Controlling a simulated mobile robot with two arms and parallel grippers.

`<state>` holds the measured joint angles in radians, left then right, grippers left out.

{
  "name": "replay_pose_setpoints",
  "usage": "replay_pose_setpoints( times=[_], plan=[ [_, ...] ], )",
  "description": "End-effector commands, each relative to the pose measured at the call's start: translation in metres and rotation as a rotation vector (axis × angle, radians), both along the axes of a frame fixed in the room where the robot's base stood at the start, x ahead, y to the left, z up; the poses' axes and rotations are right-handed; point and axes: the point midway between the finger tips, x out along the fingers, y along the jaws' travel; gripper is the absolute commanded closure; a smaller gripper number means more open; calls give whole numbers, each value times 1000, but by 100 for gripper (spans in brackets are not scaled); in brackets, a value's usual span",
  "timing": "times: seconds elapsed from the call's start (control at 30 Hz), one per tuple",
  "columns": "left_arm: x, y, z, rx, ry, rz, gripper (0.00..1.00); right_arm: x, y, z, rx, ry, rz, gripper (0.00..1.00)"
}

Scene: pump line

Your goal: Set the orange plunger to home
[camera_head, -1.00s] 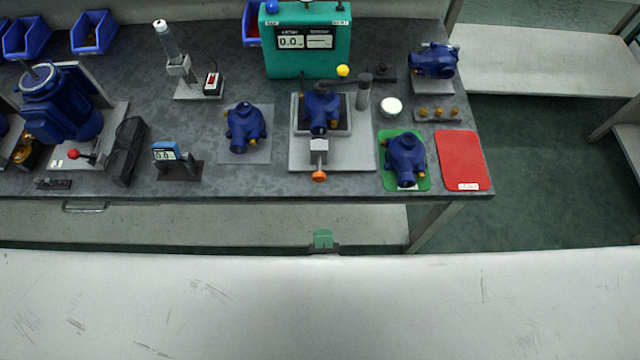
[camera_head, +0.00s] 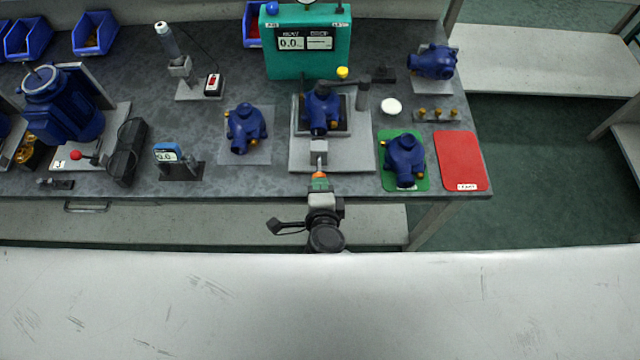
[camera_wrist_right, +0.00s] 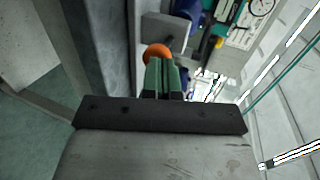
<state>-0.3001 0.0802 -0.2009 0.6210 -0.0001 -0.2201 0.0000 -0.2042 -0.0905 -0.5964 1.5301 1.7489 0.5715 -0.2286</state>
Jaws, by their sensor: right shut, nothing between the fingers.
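The orange plunger knob (camera_head: 319,175) sits at the front of the grey block (camera_head: 318,152) on the pump fixture plate (camera_head: 350,158). A blue pump body (camera_head: 321,108) sits in that fixture behind the block. My left gripper is out of view.
A green mat (camera_head: 388,183) with a blue pump and a red mat (camera_head: 462,160) lie right of the fixture. Another blue pump (camera_head: 245,130) stands left. A teal tester (camera_head: 308,52) is behind. The white surface (camera_head: 320,305) in front is clear.

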Motion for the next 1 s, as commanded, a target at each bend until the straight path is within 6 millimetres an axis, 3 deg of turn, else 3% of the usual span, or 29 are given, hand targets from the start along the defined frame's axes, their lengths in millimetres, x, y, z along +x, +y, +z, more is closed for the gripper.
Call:
replay_pose_setpoints(
  times=[0.23,0.5,1.0],
  plan=[
    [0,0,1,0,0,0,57,2,0,1,0,-1,0,100],
    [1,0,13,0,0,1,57,30,0,1,-1,0,1,100],
    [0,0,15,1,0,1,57,28,1,2,1,0,-1,100]
  ],
)
